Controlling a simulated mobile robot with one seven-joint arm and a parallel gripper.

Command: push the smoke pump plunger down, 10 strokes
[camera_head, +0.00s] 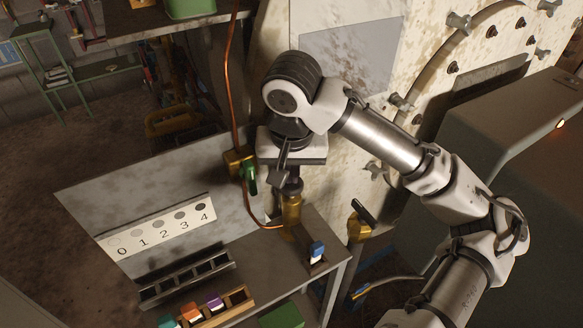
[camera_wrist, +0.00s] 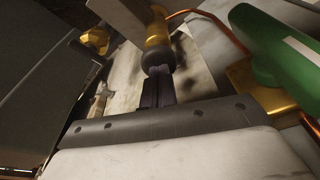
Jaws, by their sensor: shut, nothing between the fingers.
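The smoke pump is a small upright brass cylinder (camera_head: 291,212) at the back corner of the bench, with a dark round plunger knob (camera_head: 293,187) on top. In the wrist view the black knob (camera_wrist: 158,58) lies just beyond my fingertips, with the brass body (camera_wrist: 157,30) behind it. My gripper (camera_head: 283,170) is shut and empty, pointing down above the knob. In the wrist view its dark fingers (camera_wrist: 157,88) line up with the knob. I cannot tell whether they touch it. The lower part of the plunger is hidden.
A brass valve with a green handle (camera_head: 251,180) on a copper pipe (camera_head: 231,85) stands close left. A blue-capped vial (camera_head: 316,250) stands right of the pump. A numbered shade panel (camera_head: 160,226), a slotted rack (camera_head: 187,277) and coloured-cap vials (camera_head: 213,302) are further left.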

